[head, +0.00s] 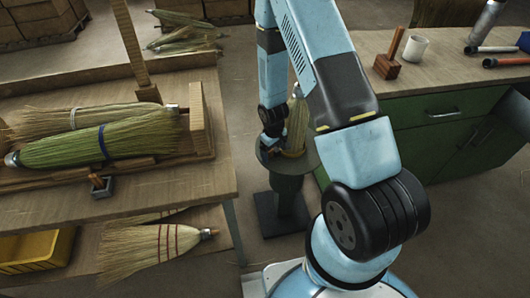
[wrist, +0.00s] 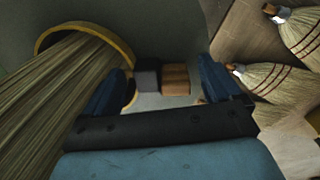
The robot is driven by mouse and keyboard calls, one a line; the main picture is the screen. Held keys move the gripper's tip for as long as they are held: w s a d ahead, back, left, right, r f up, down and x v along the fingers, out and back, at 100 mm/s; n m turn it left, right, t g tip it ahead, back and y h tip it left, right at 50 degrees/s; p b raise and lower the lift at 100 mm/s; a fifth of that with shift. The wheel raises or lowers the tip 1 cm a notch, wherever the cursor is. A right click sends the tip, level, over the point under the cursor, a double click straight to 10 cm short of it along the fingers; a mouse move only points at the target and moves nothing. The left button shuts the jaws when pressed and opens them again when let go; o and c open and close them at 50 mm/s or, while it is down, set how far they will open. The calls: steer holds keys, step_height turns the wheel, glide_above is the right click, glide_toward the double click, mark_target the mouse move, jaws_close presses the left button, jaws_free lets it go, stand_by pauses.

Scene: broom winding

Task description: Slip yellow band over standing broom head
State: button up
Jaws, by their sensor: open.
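The standing broom head (head: 298,122) is upright on a round dark stand (head: 284,166), partly hidden behind my arm. The yellow band (head: 293,153) shows low around its bristles, close to the stand top. In the wrist view the band (wrist: 92,27) curves around the bristles (wrist: 55,100) at the left; its far side is hidden by them. My gripper (wrist: 160,85) is open beside the broom head, its left finger close to the band. I cannot tell whether they touch. In the head view my gripper (head: 271,138) is left of the broom.
The left workbench (head: 190,185) holds straw bundles, one with a blue band (head: 103,142). A red-stitched broom (head: 150,248) and a yellow crate (head: 35,250) are below. A green cabinet (head: 440,135) stands right. A dark-and-wood block (wrist: 162,78) shows between the fingers.

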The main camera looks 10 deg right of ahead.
step_height(320, 180, up, 14)
steer(key=shift+a+f, duration=0.2)
steer(key=shift+a, duration=0.1)
stand_by(0.6)
steer(key=shift+s, duration=0.2)
